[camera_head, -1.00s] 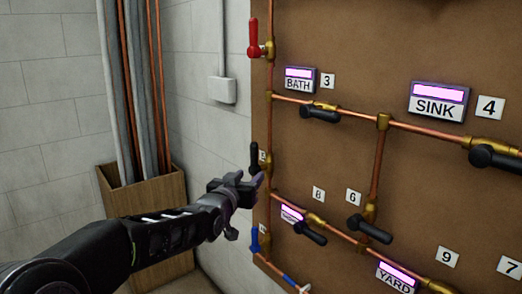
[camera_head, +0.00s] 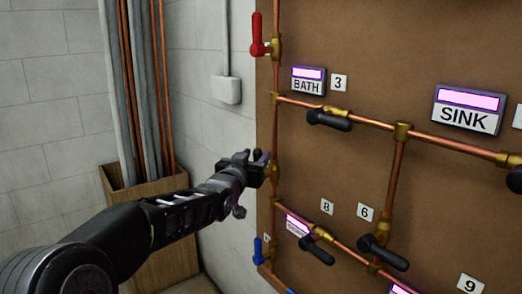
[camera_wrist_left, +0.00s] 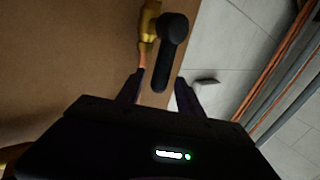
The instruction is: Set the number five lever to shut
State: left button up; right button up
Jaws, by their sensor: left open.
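The number five lever is the black handle on the vertical copper pipe at the board's left edge. In the left wrist view the black lever (camera_wrist_left: 168,55) lies roughly along its pipe, beside a brass valve body (camera_wrist_left: 149,22). In the head view my left gripper (camera_head: 264,160) is in front of that valve and hides most of the lever and its tag. In the left wrist view the open left gripper (camera_wrist_left: 160,92) has a finger on each side of the lever's free end, with gaps visible. I cannot tell whether they touch. My right gripper is not in view.
A red lever (camera_head: 258,36) is above and a blue lever (camera_head: 258,250) below on the same pipe. Black levers three (camera_head: 329,120), eight (camera_head: 317,250) and six (camera_head: 383,252) are to the right. A wooden box (camera_head: 120,190) with upright pipes stands left.

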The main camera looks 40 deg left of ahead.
pick_arm(q)
jog(key=x, duration=0.4)
jog(key=shift+w+a+p, duration=0.1)
jog(key=shift+w+p, duration=0.2)
jog(key=shift+w, duration=0.05)
jog(key=shift+c, duration=0.2)
grip_shut()
dwell(0.9)
